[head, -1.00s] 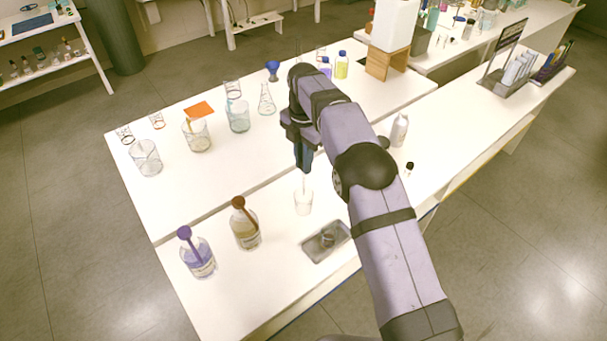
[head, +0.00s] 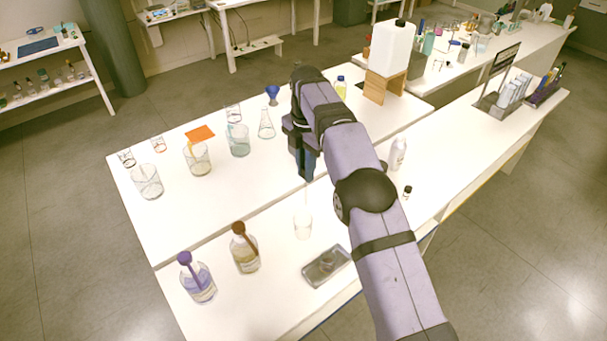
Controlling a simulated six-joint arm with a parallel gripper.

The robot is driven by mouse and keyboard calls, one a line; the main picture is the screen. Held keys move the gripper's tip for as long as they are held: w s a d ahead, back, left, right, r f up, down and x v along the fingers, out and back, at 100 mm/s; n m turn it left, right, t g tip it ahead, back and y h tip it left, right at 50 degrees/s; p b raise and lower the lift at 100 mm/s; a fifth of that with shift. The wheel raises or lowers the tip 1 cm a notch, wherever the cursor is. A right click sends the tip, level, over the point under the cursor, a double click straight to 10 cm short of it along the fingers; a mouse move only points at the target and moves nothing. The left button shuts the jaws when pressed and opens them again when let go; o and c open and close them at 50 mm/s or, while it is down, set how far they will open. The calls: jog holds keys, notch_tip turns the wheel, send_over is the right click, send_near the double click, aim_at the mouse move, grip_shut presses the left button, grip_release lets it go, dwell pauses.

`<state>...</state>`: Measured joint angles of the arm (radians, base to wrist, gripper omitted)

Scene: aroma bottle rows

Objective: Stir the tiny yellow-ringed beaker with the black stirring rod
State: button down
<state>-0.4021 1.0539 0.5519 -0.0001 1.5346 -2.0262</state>
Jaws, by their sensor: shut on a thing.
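My gripper (head: 306,178) points down above the near bench, shut on a thin rod (head: 306,197). The rod looks pale here, and its lower end is at or inside the mouth of a small clear beaker (head: 303,228). I cannot tell whether it touches the glass. The beaker stands upright below the gripper; I cannot make out a yellow ring on it. Other small ringed vessels stand at the back left, one with a dark ring (head: 126,159) and one with an orange ring (head: 158,145).
Large beakers (head: 147,182) and a flask (head: 265,125) fill the back bench. A white bottle (head: 398,154) stands at right.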

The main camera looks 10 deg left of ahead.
jog(key=shift+w+d+r+p, duration=0.1)
jog(key=shift+w+r+p, duration=0.1)
jog(key=shift+r, duration=0.5)
jog(key=shift+w+d+r+p, duration=0.1)
jog(key=shift+r+p, duration=0.05)
jog(key=shift+r, duration=0.55)
jog(key=shift+s+d+r+p, duration=2.2)
jog(key=shift+s+r+p, duration=0.55)
jog(key=shift+r, duration=0.45)
jog(key=s+d+f, duration=0.1)
jog(key=s+f, duration=0.2)
jog(key=f, duration=0.3)
jog(key=s+d+f+p, duration=0.1)
jog(key=s+d+f, duration=0.1)
jog(key=s+f, duration=0.2)
jog(key=shift+f, duration=1.15)
jog(key=shift+d, duration=0.1)
jog(key=shift+p, duration=0.35)
